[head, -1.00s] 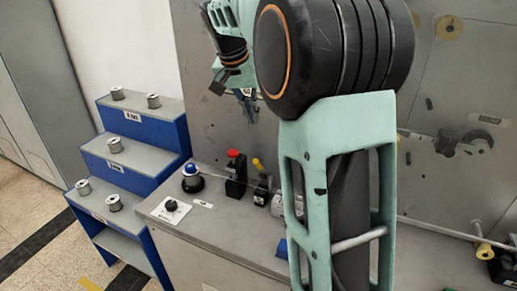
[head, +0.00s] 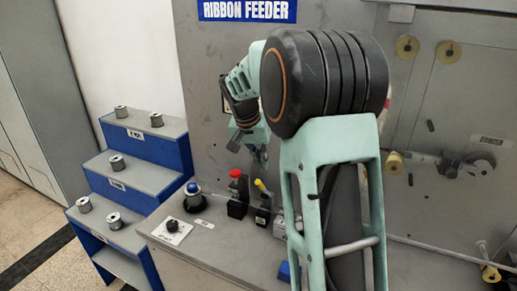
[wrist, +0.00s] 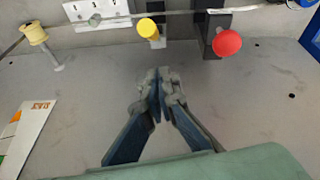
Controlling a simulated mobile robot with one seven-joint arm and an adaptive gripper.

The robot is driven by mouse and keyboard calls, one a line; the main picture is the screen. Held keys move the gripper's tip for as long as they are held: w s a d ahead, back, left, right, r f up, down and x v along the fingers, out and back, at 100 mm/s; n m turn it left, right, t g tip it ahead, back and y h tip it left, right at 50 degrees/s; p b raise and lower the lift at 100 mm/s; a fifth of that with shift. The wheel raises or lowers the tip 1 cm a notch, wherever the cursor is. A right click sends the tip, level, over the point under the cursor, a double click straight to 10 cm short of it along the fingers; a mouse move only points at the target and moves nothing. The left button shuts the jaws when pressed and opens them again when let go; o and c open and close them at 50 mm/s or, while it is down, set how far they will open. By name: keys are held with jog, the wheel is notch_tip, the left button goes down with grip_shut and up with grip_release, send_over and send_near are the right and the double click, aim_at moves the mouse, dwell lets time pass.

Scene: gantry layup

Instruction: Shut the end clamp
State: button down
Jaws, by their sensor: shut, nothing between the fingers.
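Two small black clamp-like fixtures stand side by side on the grey bench top, one with a red knob (head: 236,173) and one with a yellow knob (head: 260,184). I cannot tell from a label which is the end clamp. In the wrist view the yellow knob (wrist: 148,28) is at top centre and the red knob (wrist: 227,42) is right of it. A thin ribbon (wrist: 180,13) runs across by both fixtures. My gripper (head: 262,160) is shut and empty, above and apart from the knobs. In the wrist view its fingertips (wrist: 161,75) point toward them.
A blue-capped black button (head: 192,195) and a dial plate (head: 171,231) are left of the fixtures. A white socket block (wrist: 95,12) and a yellow roller (wrist: 34,33) show in the wrist view. A blue stepped rack (head: 140,180) with several spools stands left. The panel rises behind.

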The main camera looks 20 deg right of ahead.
jog(key=shift+s+a+f, duration=0.35)
jog(key=shift+s+a, duration=0.25)
jog(key=shift+s, duration=0.25)
jog(key=shift+s+a+f, duration=0.25)
jog(key=shift+s+f, duration=0.1)
jog(key=shift+f+b, duration=0.15)
jog(key=shift+b, duration=0.15)
